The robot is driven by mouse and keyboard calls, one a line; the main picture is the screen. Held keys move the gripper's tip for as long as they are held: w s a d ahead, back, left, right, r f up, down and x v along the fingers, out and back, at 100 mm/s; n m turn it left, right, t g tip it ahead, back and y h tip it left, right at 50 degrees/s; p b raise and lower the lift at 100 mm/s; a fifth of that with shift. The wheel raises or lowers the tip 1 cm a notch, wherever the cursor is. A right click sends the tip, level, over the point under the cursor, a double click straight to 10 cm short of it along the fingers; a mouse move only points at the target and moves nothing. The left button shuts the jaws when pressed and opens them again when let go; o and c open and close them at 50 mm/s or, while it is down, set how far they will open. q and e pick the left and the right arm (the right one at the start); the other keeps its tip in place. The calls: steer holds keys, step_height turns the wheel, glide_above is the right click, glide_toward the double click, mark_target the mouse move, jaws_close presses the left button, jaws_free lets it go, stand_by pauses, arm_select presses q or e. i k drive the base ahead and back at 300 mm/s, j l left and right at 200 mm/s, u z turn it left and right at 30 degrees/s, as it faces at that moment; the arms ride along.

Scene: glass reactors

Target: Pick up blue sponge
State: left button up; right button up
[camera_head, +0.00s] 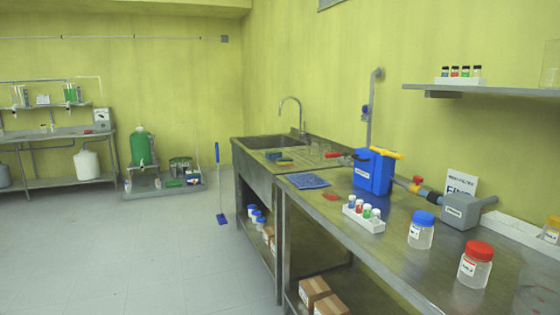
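A flat blue textured piece (308,180) lies on the near metal bench, at its far left corner close to the sink. It may be a cloth or a sponge; I cannot tell which. Neither of my grippers is in view.
The metal bench (400,262) holds a blue box (373,171), a white vial rack (363,221), a blue-lidded jar (421,232) and a red-lidded jar (475,266). A sink (275,141) adjoins it. A blue-handled brush (219,185) stands left. Floor is clear at left.

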mark_target(274, 154)
steer(key=u, duration=0.6)
steer(key=i+u, duration=0.15)
steer(key=i, duration=5.15)
steer(key=i+z, duration=0.25)
steer(key=i, duration=0.25)
steer(key=i+j+z, duration=0.3)
steer(key=i, duration=0.25)
steer(key=l+z, duration=0.1)
steer(key=z, duration=1.45)
